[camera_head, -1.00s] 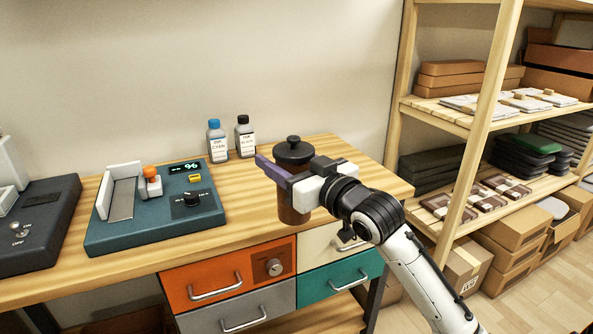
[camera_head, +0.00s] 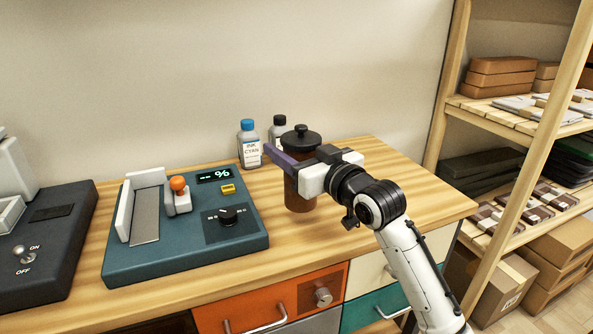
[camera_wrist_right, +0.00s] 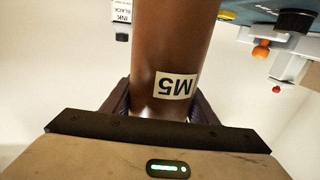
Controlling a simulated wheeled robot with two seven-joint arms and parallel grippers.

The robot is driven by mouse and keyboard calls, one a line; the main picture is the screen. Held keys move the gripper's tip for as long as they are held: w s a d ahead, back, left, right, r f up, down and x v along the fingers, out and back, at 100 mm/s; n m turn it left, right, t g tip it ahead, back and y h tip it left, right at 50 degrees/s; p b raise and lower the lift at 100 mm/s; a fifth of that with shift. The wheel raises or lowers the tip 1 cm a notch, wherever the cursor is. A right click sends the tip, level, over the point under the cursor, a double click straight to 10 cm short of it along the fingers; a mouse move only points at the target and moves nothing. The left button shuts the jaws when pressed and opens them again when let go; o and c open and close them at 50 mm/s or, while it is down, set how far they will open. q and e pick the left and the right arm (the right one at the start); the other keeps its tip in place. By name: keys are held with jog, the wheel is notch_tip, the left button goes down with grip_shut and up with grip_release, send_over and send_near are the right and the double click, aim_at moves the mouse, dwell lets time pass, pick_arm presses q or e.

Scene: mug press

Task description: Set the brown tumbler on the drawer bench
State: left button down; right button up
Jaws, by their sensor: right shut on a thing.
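The brown tumbler (camera_head: 300,196) has a black knobbed lid and is upright over the right part of the wooden drawer bench (camera_head: 400,180). I cannot tell whether its base touches the wood. My right gripper (camera_head: 296,166) is shut on the tumbler's upper body, with its arm coming in from the lower right. In the right wrist view the tumbler (camera_wrist_right: 172,45) stands between the two dark fingers (camera_wrist_right: 160,104), and its "M5" label shows upside down. My left gripper is not in view.
Cyan (camera_head: 249,145) and black (camera_head: 279,130) ink bottles stand just behind the tumbler. The teal mug press (camera_head: 190,235) is to its left, and a dark switch box (camera_head: 45,245) is farther left. Bench to the right is clear. A shelf rack (camera_head: 450,90) stands beyond.

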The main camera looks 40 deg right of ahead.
notch_tip(320, 180, down, 4)
jog(key=shift+f+b, duration=0.15)
jog(key=shift+b, duration=0.4)
jog(key=o, duration=1.2)
jog(key=shift+s, duration=0.35)
jog(key=s, duration=1.1)
jog(key=shift+s+a+p, duration=0.1)
jog(key=shift+s+p, duration=0.05)
jog(key=shift+p, duration=0.15)
